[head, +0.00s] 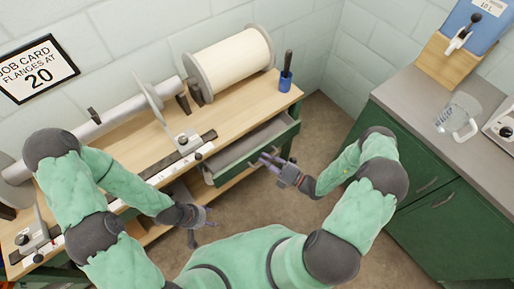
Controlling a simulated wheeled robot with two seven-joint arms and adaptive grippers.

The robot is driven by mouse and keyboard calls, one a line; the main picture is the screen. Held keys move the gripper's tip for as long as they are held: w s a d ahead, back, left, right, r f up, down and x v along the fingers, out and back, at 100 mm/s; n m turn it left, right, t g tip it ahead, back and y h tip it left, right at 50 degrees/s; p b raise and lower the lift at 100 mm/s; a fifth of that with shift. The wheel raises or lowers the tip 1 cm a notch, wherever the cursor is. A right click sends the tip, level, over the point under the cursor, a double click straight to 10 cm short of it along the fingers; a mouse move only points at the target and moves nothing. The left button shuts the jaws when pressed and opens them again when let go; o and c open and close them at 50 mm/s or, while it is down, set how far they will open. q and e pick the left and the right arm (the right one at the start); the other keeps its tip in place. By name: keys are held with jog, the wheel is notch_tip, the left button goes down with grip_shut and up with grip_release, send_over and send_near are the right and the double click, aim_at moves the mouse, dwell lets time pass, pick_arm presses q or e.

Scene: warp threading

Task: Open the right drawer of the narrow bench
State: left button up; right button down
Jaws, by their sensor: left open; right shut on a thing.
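The narrow bench (238,128) has a light wooden top and runs from the lower left to the upper middle. Its right drawer (251,146) is pulled out, with its green front facing me and part of its grey inside showing. My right gripper (268,160) is at the drawer front and shut on its handle, which the fingers mostly hide. My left gripper (203,224) is open and empty, low in front of the bench and apart from it.
A large white spool (232,65), a blue cup with a dark handle (286,75) and a long ruler rail (165,172) are on the bench. A green cabinet (440,205) with a grey counter stands at the right, holding a glass jug (455,122). Brown floor lies between them.

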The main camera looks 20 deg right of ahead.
jog(key=s+d, duration=0.3)
jog(key=s, duration=0.6)
jog(key=shift+s+d, duration=0.25)
jog(key=c, duration=1.4)
grip_release()
jog(key=v, duration=1.2)
